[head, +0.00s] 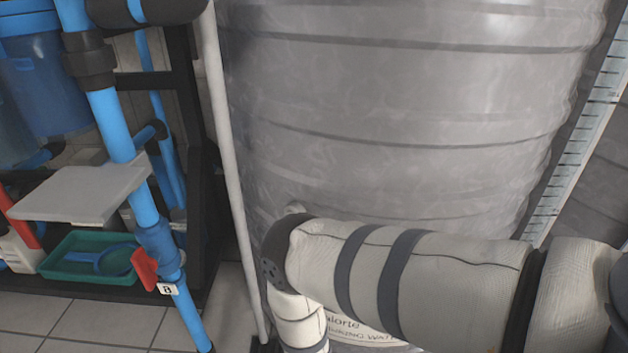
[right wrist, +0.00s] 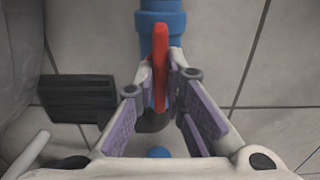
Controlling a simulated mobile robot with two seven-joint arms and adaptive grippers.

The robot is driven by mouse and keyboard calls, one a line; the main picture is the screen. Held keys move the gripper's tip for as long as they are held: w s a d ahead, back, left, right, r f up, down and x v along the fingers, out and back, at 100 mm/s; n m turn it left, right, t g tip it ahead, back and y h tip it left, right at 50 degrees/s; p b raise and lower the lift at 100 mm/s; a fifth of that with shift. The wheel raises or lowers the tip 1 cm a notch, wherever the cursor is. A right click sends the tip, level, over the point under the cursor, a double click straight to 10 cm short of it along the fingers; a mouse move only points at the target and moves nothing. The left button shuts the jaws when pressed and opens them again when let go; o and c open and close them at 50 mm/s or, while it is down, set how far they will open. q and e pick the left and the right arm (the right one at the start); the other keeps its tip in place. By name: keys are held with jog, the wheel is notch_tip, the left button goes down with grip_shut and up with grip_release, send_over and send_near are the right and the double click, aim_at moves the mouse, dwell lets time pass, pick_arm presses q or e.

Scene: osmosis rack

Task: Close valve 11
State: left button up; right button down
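In the right wrist view a red valve handle (right wrist: 160,66) stands lengthwise on a blue pipe fitting (right wrist: 161,18). My right gripper (right wrist: 160,88) is open, its purple-padded fingers on either side of the handle's near end. I see a gap on the left; whether the right finger touches the handle I cannot tell. No number shows on this valve, so I cannot tell if it is valve 11. In the head view my right arm (head: 420,275) reaches in from the right and bends down out of frame, so its gripper is hidden there. My left gripper is not in view.
A large grey tank (head: 400,110) fills the head view behind my arm. At left, another red-handled valve (head: 145,268) has a small tag, perhaps 8, on a blue pipe (head: 110,120). A green tray (head: 90,244) lies behind it. A dark block (right wrist: 77,97) sits left of my right gripper.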

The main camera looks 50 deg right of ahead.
jog(key=shift+m, duration=0.4)
jog(key=m, duration=0.8)
jog(key=shift+m+p, duration=0.3)
jog(key=m, duration=0.4)
jog(key=shift+m, duration=2.2)
jog(key=c, duration=1.7)
grip_release()
jog(key=shift+o, duration=0.2)
